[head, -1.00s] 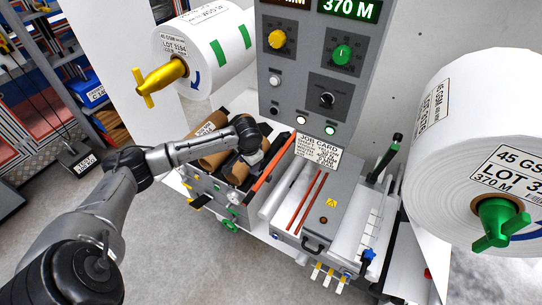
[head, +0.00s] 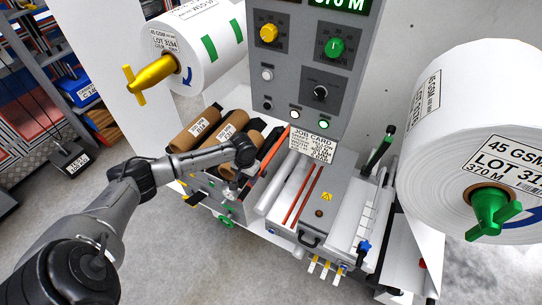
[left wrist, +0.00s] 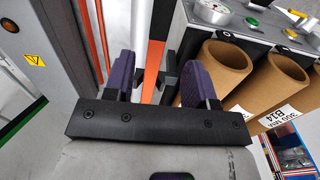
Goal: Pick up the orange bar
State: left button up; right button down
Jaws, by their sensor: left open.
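The orange bar (head: 273,148) lies along the right edge of the box of cardboard cores, left of the grey splicing unit. Its near end is hidden behind my left arm in the head view. My left gripper (head: 234,184) is over the near part of that edge, its fingers hard to make out there. In the left wrist view my left gripper (left wrist: 160,76) is open, with purple-padded fingers. The orange bar (left wrist: 153,70) shows between the two fingers, running away from the camera. I cannot tell whether the fingers touch it. My right gripper is not in view.
Cardboard cores (head: 195,130) lie in the box beside the gripper. The grey splicing unit (head: 318,228) carries thin red strips (head: 303,195). A control panel (head: 312,60) rises behind. A white roll with a yellow handle (head: 200,45) hangs at left, another roll (head: 490,120) at right.

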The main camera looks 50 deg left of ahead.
pick_arm(q)
jog(key=shift+w+d+f, duration=0.1)
jog(key=shift+f, duration=2.5)
jog(key=shift+c, duration=0.3)
grip_shut()
